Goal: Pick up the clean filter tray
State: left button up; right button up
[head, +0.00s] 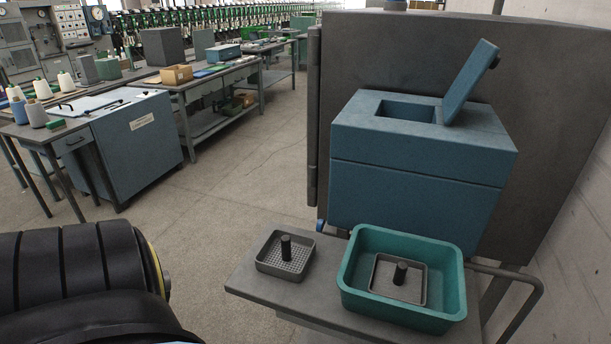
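Two small grey filter trays, each with a black upright knob, are in the head view. One filter tray (271,262) sits on the bare left part of a grey cart top (255,290); its perforated floor shows. The other filter tray (385,290) lies inside a teal bin (453,283) on the right part of the cart. I cannot tell for sure from the picture which one is clean. Part of my own black arm shows at the lower left, well left of the cart. Neither of my grippers is in view.
A blue box unit (410,200) with an open top hatch and raised lid (469,83) stands behind the bin, before a dark grey panel (350,60). A cart handle (535,290) sticks out at right. Workbenches (215,75) stand at left. Floor between is clear.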

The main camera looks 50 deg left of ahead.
aim_at(288, 255)
jog(key=z, duration=0.05)
jog(key=i, duration=0.15)
jog(key=u, duration=1.4)
